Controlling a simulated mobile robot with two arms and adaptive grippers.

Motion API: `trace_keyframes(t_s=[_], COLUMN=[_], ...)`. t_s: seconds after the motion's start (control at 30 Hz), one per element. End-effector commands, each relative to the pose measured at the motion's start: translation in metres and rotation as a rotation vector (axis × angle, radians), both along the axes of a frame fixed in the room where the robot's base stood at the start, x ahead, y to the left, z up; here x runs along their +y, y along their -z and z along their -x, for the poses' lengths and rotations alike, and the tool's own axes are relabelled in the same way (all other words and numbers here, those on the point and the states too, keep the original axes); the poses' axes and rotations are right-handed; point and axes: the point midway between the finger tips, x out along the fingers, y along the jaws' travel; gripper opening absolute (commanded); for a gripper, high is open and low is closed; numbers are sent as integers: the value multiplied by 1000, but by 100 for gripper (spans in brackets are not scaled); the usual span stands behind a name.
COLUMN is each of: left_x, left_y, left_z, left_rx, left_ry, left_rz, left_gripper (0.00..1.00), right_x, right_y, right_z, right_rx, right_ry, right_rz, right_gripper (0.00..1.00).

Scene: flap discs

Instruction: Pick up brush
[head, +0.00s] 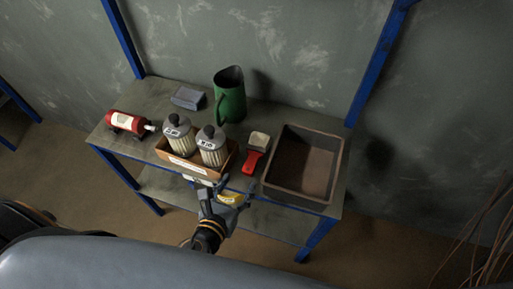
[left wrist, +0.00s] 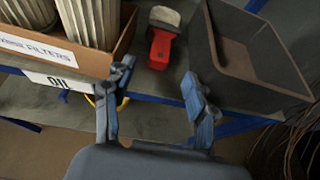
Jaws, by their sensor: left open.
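The brush (head: 251,161) has a red handle and a pale head. It lies on the table between the filter box and the dark bin, with its handle toward the front edge. In the left wrist view the brush (left wrist: 161,42) shows ahead of the fingers, nearly centred between them. My left gripper (head: 228,188) is open and empty at the table's front edge, short of the handle and apart from it. Its two blue-grey fingers (left wrist: 158,92) stand wide apart in the left wrist view. My right gripper is not in view.
A cardboard box (head: 183,164) with two filter canisters stands left of the brush. A deep dark bin (head: 274,191) stands right of it. A green jug (head: 230,95) is behind. A lower shelf (head: 168,186) runs below.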

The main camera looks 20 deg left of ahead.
Motion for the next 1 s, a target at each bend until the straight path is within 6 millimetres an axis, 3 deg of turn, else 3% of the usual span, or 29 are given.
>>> trace_keyframes(t_s=[0.1,0.43,0.7,1.0], left_x=[-1,-3,-6,-7], left_y=[8,17,26,29], left_z=[-24,-52,-89,-95], left_rx=[-3,-1,1,3], left_ry=[-2,-2,-2,-2], left_rz=[0,3,1,3], left_gripper=[57,57,57,57], right_x=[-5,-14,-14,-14], right_y=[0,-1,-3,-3], right_z=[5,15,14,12], right_rx=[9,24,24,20], right_ry=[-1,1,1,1], right_rz=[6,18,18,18], right_gripper=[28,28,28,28])
